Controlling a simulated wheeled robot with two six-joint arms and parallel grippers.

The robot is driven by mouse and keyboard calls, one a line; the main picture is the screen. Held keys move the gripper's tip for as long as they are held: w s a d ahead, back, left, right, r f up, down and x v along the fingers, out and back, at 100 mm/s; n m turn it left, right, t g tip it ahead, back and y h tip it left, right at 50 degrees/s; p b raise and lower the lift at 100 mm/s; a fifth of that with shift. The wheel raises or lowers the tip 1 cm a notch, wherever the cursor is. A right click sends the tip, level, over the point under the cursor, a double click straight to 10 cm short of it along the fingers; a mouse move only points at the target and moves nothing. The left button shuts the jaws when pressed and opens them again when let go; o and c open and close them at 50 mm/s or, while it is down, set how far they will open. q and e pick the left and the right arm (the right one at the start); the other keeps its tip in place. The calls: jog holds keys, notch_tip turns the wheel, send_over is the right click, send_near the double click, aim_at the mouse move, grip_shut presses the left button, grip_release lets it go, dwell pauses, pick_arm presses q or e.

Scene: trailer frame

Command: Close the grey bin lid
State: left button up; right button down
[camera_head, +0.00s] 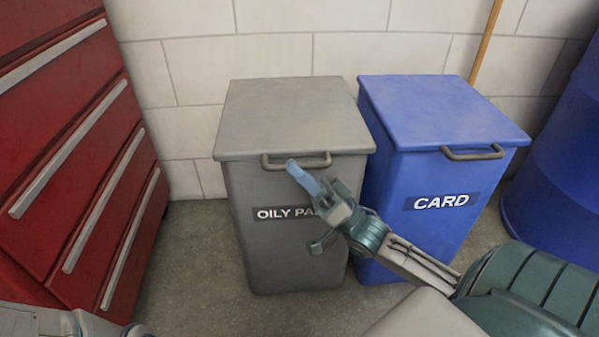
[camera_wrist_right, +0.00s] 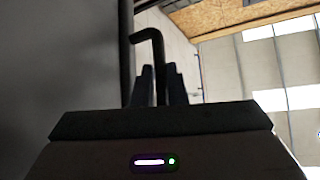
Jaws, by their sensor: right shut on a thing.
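The grey bin (camera_head: 290,240) stands upright on the floor, with a label on its front that my right gripper partly covers. Its grey lid (camera_head: 295,112) lies flat across the top, with no gap visible at the front. A dark bar handle (camera_head: 318,161) is on the lid's front edge. In the right wrist view the bent handle (camera_wrist_right: 157,50) runs down between the two dark fingers (camera_wrist_right: 160,90). My left gripper is not seen.
A blue bin (camera_head: 440,165) marked CARD stands close on the right, its lid flat. A red drawer cabinet (camera_head: 75,150) stands on the left and a blue drum (camera_head: 560,160) at far right. A block wall (camera_head: 270,50) is behind. Some floor (camera_head: 190,260) is clear.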

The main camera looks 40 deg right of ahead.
jog(key=shift+w+d+f, duration=0.1)
jog(key=shift+w+f, duration=0.05)
jog(key=shift+f, duration=0.15)
jog(key=c, duration=1.8)
grip_release()
jog(key=o, duration=0.3)
jog(key=shift+w+f, duration=0.1)
jog(key=shift+f, duration=0.05)
jog(key=shift+o, duration=0.2)
